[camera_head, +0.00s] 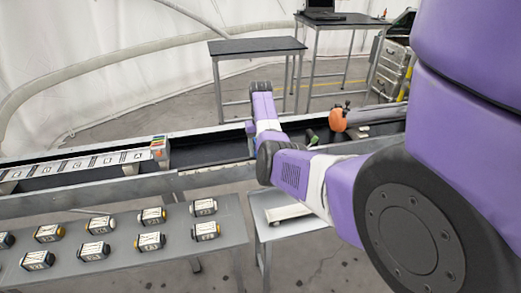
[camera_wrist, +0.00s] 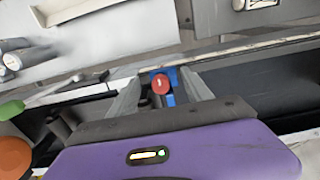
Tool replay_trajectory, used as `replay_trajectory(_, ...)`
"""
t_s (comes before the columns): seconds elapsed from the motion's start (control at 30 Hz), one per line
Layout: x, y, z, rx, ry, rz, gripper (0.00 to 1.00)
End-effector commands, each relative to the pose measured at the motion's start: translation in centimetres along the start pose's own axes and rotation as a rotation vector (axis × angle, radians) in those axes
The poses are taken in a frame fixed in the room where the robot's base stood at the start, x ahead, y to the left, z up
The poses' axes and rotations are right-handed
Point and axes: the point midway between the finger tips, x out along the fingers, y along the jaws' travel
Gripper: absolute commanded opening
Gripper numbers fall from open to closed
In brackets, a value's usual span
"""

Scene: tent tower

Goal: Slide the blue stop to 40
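The blue stop (camera_wrist: 170,98) shows in the wrist view with a round red knob (camera_wrist: 160,84) on it, at the dark channel of the long rail. My gripper (camera_wrist: 161,78) is open, with one finger on each side of the stop and small gaps visible beside it. In the head view my arm reaches over the rail (camera_head: 200,183), and my fingers are mostly hidden by my own wrist. A strip of marked plates (camera_head: 85,162) lies along the left of the rail, too small to read. I cannot make out a 40 mark.
Several labelled blocks (camera_head: 150,241) sit on the near grey table (camera_head: 215,258). An orange round object (camera_head: 338,119) and a green-tipped item (camera_head: 311,137) are right of my wrist. A dark table (camera_head: 257,46) stands behind.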

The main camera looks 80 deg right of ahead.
Motion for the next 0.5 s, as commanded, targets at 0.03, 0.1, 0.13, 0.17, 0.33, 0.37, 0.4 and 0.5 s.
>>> replay_trajectory(0.03, 0.0, 0.0, 0.0, 0.0, 0.0, 0.0, 0.58)
replay_trajectory(0.1, -0.1, -0.1, 0.0, 0.0, 0.001, -0.001, 0.58)
replay_trajectory(0.13, -0.3, -0.1, 0.0, 0.0, 0.001, -0.001, 0.58)
replay_trajectory(0.17, -0.5, -0.1, -0.1, 0.0, 0.001, -0.001, 0.58)
replay_trajectory(0.33, -2.8, 0.0, -0.1, 0.0, 0.004, 0.0, 0.58)
replay_trajectory(0.37, -3.3, 0.0, -0.1, 0.0, 0.003, 0.0, 0.58)
replay_trajectory(0.4, -4.0, 0.0, -0.1, 0.001, 0.004, 0.0, 0.58)
replay_trajectory(0.5, -5.6, 0.0, -0.1, 0.001, 0.003, 0.0, 0.58)
